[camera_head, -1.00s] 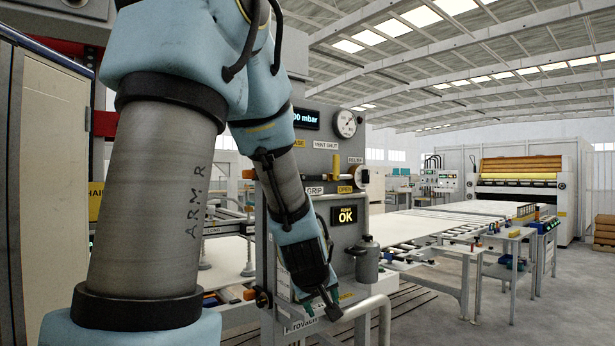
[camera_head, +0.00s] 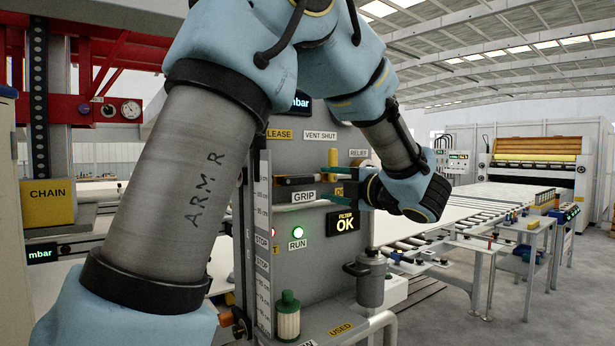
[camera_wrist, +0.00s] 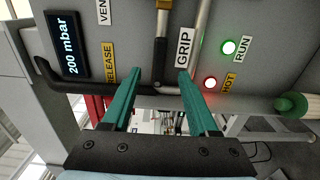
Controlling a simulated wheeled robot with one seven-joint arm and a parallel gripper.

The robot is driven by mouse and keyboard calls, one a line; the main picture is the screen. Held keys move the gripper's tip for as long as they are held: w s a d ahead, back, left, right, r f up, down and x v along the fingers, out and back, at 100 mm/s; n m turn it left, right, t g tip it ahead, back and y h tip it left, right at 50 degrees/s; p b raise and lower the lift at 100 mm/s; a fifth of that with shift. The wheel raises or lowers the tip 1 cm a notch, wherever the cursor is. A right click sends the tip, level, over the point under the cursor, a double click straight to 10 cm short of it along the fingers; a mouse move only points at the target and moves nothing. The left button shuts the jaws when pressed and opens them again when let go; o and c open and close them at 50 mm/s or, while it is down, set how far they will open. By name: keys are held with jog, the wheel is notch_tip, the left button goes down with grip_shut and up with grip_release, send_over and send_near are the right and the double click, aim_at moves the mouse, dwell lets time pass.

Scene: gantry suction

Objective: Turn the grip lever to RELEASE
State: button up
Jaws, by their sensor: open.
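The grip lever (camera_head: 298,181), a dark bar with a yellow section, lies roughly level on the grey panel. The GRIP label (camera_head: 304,196) is just below it, and the yellow RELEASE label (camera_head: 279,134) is higher up. My gripper (camera_head: 338,182) has two teal fingers. It is open at the lever's right side, one finger higher and one lower. In the wrist view my gripper (camera_wrist: 162,82) shows its fingers apart, with the lever's bar (camera_wrist: 162,48) in line with the gap. Contact cannot be told. My arm hides part of the panel.
An upright yellow handle (camera_head: 333,158) stands close above my fingers. A black curved pipe (camera_wrist: 85,84) crosses the wrist view. A roller conveyor (camera_head: 460,218) lies to the right.

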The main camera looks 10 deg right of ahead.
aim_at(306, 181)
jog(key=p+x, duration=0.3)
jog(key=x, duration=0.4)
jog(key=shift+r, duration=0.1)
jog(key=shift+w+a, duration=0.3)
jog(key=shift+w, duration=0.15)
grip_shut()
dwell(0.9)
